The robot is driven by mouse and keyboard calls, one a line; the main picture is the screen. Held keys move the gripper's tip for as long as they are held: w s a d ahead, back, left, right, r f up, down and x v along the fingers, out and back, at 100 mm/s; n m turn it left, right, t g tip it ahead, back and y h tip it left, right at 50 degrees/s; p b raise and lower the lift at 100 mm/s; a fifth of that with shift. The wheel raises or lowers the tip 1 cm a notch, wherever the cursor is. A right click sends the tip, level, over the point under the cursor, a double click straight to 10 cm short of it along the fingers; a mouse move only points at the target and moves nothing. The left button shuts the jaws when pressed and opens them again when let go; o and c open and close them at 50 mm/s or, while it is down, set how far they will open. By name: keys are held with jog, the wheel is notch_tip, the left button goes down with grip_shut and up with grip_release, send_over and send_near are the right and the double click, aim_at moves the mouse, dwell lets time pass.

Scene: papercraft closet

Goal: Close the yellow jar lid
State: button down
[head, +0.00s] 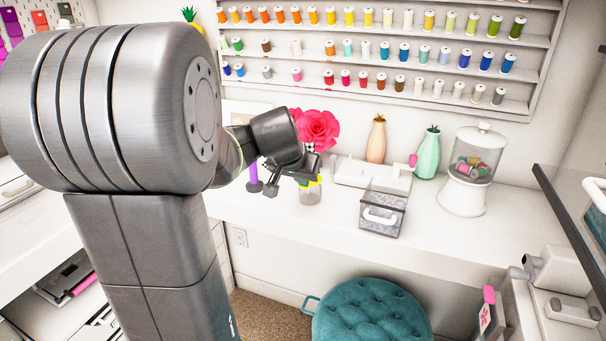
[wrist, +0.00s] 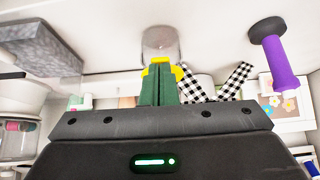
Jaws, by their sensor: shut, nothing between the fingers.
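The jar (head: 310,193) is small and clear, standing on the white counter below my gripper in the head view. Its yellow lid (head: 314,180) shows at the jar's top, partly covered by my gripper (head: 305,173). In the wrist view, which looks upside down, the jar (wrist: 161,42) lies just beyond my fingertips. The yellow lid (wrist: 179,73) shows around the ends of my shut green fingers (wrist: 160,68), which hide its middle. My fingers hold nothing. I cannot tell whether they touch the lid, or whether it sits fully down.
A purple spool-like holder (head: 254,176) and a pink flower (head: 317,129) stand close to the jar. A grey bin (head: 383,211) with a white handle is to the right. Farther right are vases and a candy-style dispenser (head: 465,170). A teal stool (head: 371,312) sits below the counter.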

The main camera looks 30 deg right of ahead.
jog(key=d+p+v, duration=0.1)
jog(key=p+v, duration=0.1)
jog(key=v, duration=1.2)
jog(key=shift+w+r+p, duration=0.2)
jog(key=shift+r+p, duration=0.1)
jog(key=shift+r, duration=0.1)
jog(key=b+x, duration=0.2)
jog(key=x, duration=1.1)
jog(key=shift+a+f+b, duration=0.3)
jog(key=shift+f, duration=0.25)
